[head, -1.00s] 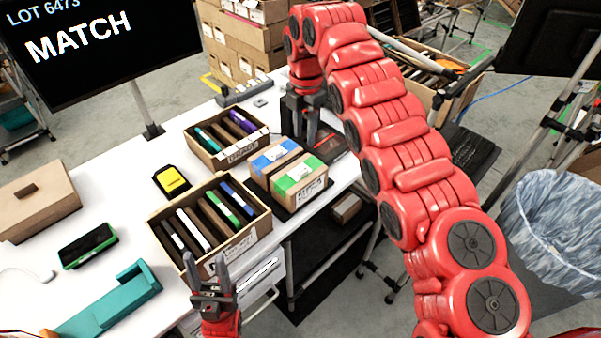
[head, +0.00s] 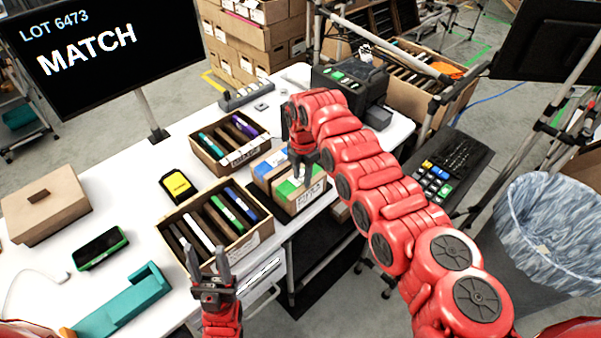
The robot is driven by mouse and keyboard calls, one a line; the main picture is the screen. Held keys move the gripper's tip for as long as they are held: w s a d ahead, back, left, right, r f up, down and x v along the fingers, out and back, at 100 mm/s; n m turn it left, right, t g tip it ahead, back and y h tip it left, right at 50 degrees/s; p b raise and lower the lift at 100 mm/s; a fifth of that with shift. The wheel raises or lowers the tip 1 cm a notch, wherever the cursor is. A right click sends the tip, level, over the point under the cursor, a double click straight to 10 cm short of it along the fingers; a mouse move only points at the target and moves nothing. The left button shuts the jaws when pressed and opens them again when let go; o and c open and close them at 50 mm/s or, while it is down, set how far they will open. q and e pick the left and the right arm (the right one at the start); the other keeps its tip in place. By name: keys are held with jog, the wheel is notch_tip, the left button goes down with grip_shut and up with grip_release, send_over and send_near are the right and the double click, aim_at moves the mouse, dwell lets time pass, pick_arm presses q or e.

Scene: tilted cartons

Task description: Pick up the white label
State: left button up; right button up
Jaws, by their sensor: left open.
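Several white labels show, and I cannot tell for sure which one the task means. A small white piece (head: 366,52) stands at the top of the black printer. Printed white labels also sit on the front of the green-topped carton (head: 310,197) and on the front open carton (head: 243,247). My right gripper (head: 301,182) points down over the green-topped carton; whether its fingers are apart is unclear, and I see nothing clearly held. My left gripper (head: 207,250) is open and empty, fingers up, in front of the front open carton.
The black printer (head: 345,88) stands at the table's far right, with a keypad (head: 435,180) nearer. A yellow device (head: 176,185), a green-edged phone (head: 100,248), a teal holder (head: 125,300) and a lidded box (head: 45,207) lie to the left. The white table between them is clear.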

jog(key=shift+f, duration=0.2)
grip_shut()
jog(key=shift+a+r, duration=0.1)
jog(key=shift+r, duration=0.1)
